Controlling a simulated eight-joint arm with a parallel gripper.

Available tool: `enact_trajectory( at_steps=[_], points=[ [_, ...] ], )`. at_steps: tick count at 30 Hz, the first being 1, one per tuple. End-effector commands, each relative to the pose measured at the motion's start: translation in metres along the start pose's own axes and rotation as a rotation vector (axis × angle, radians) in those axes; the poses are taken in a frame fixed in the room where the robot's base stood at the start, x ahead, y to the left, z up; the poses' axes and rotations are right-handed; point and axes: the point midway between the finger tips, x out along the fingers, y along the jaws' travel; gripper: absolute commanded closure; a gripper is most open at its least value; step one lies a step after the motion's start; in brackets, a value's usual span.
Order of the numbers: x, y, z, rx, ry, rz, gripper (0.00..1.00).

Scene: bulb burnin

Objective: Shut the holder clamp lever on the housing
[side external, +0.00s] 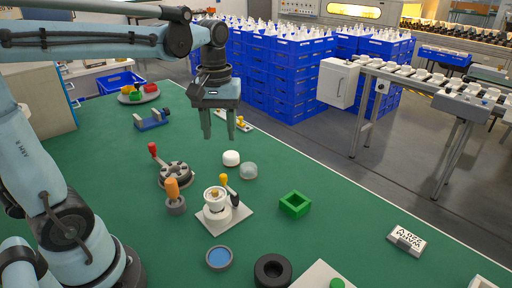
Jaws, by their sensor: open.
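A white round housing (216,206) with a tan top stands on a pale square plate (239,220) near the middle of the green table. A lever with a yellow tip (223,179) and a dark part (234,199) stands up at its right side; whether it is clamped cannot be told. My gripper (218,134) hangs above and behind the housing, pointing down, with its two fingers apart and nothing between them. It is clear of the lever.
A grey round fixture with a red-knobbed lever (158,157) and an orange-handled tool (173,189) stand left of the housing. White (231,158) and grey (248,171) domes lie behind it. A green square frame (294,204) is right; a blue-filled dish (219,258) and black ring (272,271) are in front.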

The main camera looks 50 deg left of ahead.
Motion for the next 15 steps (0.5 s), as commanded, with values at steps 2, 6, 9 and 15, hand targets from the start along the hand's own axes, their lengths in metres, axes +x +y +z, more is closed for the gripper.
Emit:
enact_trajectory(
  at_steps=[2, 6, 9, 15],
  points=[
    [0.003, 0.0, 0.0, -0.006, -0.004, -0.003, 0.53],
    [0.016, 0.0, 0.0, -0.004, -0.003, -0.002, 0.53],
    [0.03, 0.0, 0.0, -0.003, -0.002, -0.002, 0.53],
    [0.06, 0.0, 0.0, -0.002, -0.001, -0.002, 0.53]
  ],
)
